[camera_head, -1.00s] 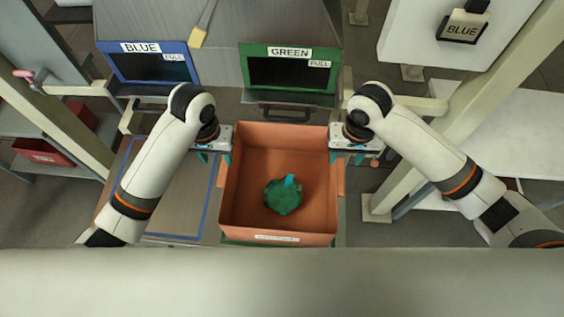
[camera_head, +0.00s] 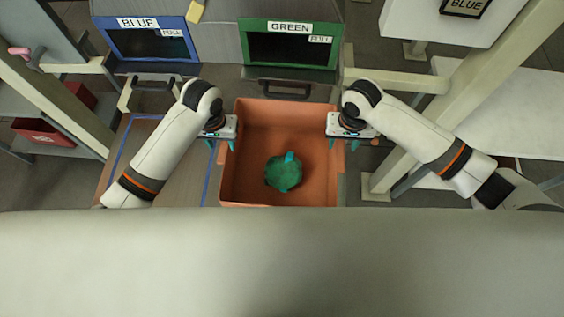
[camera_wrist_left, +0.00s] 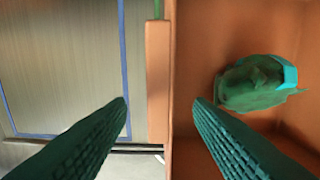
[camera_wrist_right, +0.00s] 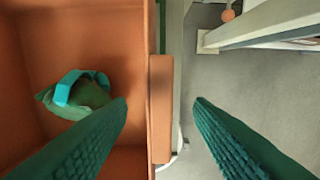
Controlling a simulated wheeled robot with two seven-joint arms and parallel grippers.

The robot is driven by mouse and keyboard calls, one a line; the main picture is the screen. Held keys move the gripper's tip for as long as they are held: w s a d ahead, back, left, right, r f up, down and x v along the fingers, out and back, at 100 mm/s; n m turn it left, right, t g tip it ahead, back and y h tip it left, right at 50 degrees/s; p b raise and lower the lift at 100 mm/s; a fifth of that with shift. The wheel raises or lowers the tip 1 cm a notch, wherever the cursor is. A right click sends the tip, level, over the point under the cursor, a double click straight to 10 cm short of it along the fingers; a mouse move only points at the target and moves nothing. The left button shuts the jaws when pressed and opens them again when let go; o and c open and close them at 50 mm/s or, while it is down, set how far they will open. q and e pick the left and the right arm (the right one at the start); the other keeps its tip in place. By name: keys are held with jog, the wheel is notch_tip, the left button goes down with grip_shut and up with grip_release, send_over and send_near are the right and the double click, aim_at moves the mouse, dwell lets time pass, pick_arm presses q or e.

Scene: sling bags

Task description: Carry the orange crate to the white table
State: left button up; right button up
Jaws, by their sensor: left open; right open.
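The orange crate (camera_head: 305,115) is open-topped, upright, between my two arms in the head view. Its near end is hidden behind a pale foreground surface. A green bag with a teal strap (camera_head: 283,174) lies inside it. My left gripper (camera_head: 220,146) is open at the crate's left wall; in the left wrist view its fingers straddle the wall and side lip (camera_wrist_left: 157,80). My right gripper (camera_head: 341,146) is open at the right wall, its fingers either side of that lip (camera_wrist_right: 161,105). Contact cannot be told. A white tabletop (camera_head: 515,112) is at the right, partly behind a post.
Bins labelled BLUE (camera_head: 150,40) and GREEN (camera_head: 290,45) stand behind the crate. A brown surface with blue tape (camera_head: 118,160) lies left of it. A pale post (camera_head: 440,115) stands between the crate and the right tabletop. A red bin (camera_head: 45,130) is far left.

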aim_at(223, 148)
pick_arm(q)
jog(key=shift+f, duration=2.15)
pick_arm(e)
jog(key=shift+f, duration=2.2)
pick_arm(q)
grip_shut()
pick_arm(e)
grip_shut()
pick_arm(q)
jog(key=shift+w, duration=0.1)
pick_arm(e)
jog(key=shift+w+r, duration=0.1)
